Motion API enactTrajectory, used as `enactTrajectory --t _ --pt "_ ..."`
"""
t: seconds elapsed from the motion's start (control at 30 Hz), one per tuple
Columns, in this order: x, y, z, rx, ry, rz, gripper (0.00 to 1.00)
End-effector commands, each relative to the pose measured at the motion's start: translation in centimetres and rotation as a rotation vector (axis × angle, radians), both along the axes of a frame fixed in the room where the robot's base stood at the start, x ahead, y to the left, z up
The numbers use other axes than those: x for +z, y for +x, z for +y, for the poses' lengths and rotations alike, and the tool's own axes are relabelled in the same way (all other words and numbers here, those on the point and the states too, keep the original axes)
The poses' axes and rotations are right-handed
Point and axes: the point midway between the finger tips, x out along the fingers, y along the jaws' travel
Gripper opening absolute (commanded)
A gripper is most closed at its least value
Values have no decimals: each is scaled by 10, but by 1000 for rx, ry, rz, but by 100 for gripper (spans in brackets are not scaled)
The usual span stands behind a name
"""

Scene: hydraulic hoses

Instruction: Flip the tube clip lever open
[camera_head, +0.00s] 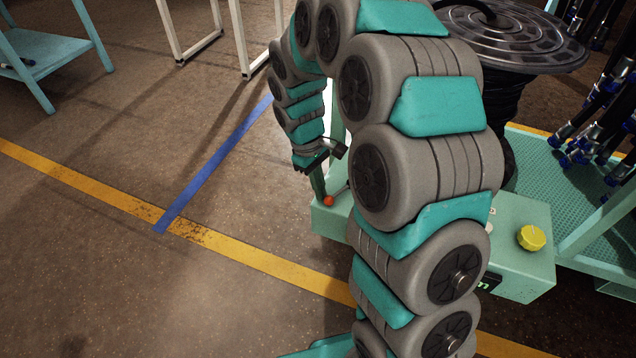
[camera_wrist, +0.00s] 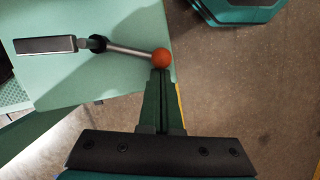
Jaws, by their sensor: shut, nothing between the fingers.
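The lever shows in the wrist view as a thin metal rod (camera_wrist: 130,50) with an orange ball (camera_wrist: 162,58) at its end. The rod runs left to a dark pivot beside a grey metal block (camera_wrist: 45,45) on a pale green surface. My gripper (camera_wrist: 161,75) is shut, and its fingertips are right at the lower side of the orange ball. I cannot tell whether they touch it. In the head view the orange ball (camera_head: 328,201) sits near the left corner of the green machine body, just below my gripper (camera_head: 318,172). My arm hides part of the machine.
The pale green machine (camera_head: 525,275) carries a yellow knob (camera_head: 531,238). Behind it stand a round dark lid (camera_head: 515,40) and a green rack (camera_head: 560,185) with hanging hoses (camera_head: 605,105). Open floor (camera_head: 120,270) with yellow and blue lines lies to the left.

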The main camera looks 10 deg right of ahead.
Motion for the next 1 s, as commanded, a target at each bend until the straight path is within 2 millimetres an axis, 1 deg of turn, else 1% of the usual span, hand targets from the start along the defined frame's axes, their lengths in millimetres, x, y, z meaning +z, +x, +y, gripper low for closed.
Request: enactTrajectory --t 0.1,0.37,1.0 --pt "0 -6 -1 15 -1 1 0" --pt "0 -11 -3 13 -1 0 0" --pt "2 -12 -3 11 -1 1 0"
